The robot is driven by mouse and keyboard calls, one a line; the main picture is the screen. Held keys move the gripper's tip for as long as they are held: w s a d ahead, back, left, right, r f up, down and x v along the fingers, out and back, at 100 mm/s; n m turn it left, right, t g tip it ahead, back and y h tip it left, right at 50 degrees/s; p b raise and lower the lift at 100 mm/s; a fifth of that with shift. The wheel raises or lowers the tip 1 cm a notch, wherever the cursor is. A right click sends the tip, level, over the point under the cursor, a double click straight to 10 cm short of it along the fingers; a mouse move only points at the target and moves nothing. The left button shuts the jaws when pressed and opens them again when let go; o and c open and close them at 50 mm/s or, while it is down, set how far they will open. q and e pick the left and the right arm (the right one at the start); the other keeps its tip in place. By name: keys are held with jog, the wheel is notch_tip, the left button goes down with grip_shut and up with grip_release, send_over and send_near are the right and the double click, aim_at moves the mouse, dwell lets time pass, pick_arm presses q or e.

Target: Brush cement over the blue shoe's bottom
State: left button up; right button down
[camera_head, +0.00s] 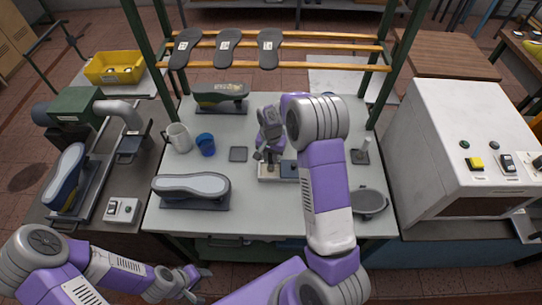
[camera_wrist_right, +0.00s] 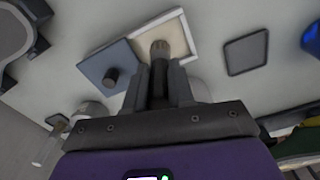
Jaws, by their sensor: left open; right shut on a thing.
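A blue shoe (camera_head: 66,178) with a pale sole edge rests on the stand at the far left. Another shoe (camera_head: 191,184) lies bottom up on a dark stand at the table's front left, its pale grey bottom bare to view and its sides dark. My right gripper (camera_head: 266,154) is shut on a brush (camera_wrist_right: 160,52), whose end points down at an open cream-filled tray (camera_wrist_right: 181,32). The tray (camera_head: 266,178) stands mid-table; I cannot tell whether the brush touches the cement. My left gripper (camera_head: 197,283) is open and empty, low before the table's front edge.
A blue lid (camera_wrist_right: 101,62) with a black knob lies against the tray. A white mug (camera_head: 178,138), blue cup (camera_head: 205,144) and dark square pad (camera_head: 238,154) stand to its left.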

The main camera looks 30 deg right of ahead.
jog(key=shift+f+b, duration=0.45)
jog(key=shift+f, duration=0.15)
dwell(1.2)
jog(key=shift+r+p, duration=2.45)
jog(key=shift+r, duration=1.15)
